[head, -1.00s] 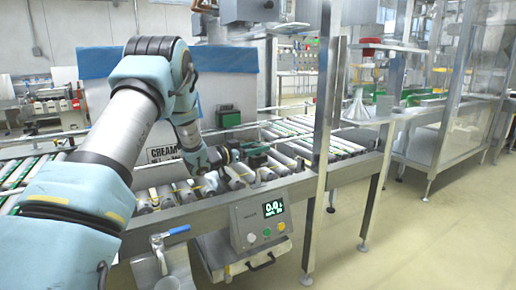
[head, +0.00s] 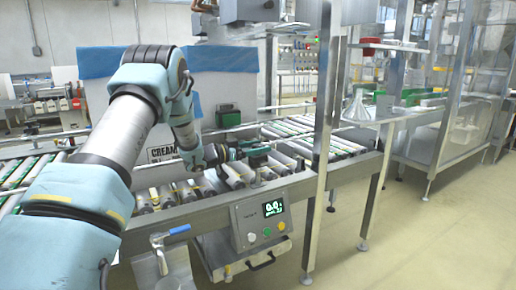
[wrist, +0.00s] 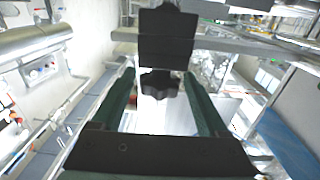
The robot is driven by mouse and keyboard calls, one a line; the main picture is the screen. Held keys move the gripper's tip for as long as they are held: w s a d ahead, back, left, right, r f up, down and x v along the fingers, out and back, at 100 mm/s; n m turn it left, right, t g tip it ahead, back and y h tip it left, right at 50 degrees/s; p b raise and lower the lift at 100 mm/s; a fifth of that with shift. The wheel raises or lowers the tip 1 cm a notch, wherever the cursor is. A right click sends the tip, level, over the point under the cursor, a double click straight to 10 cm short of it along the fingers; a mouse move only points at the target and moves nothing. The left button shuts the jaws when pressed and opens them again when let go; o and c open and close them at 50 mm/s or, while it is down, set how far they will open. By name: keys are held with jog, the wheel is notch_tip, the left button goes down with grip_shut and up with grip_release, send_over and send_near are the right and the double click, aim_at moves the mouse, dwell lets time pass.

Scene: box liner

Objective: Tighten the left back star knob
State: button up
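A dark star knob (wrist: 159,84) with a lobed edge shows in the middle of the wrist view, below a broad black plate (wrist: 167,38). My gripper (wrist: 159,76) has its two green fingers spread, one on each side of the knob in the picture. A narrow gap shows between the knob and each finger, so it is not gripped. How far the knob lies beyond the fingertips I cannot tell. In the head view my gripper (head: 262,151) points right, over the roller conveyor (head: 235,178). I cannot make out the knob there.
A grey control box (head: 262,222) with a lit display hangs on the conveyor's front. A steel post (head: 322,130) stands to the right of my gripper. A blue-handled valve (head: 172,235) is at the near edge.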

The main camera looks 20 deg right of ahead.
jog(key=shift+o, duration=0.5)
jog(key=shift+a, duration=0.1)
jog(key=a, duration=1)
jog(key=shift+s+a+b, duration=0.3)
jog(key=shift+s+b, duration=0.05)
jog(key=shift+s, duration=0.05)
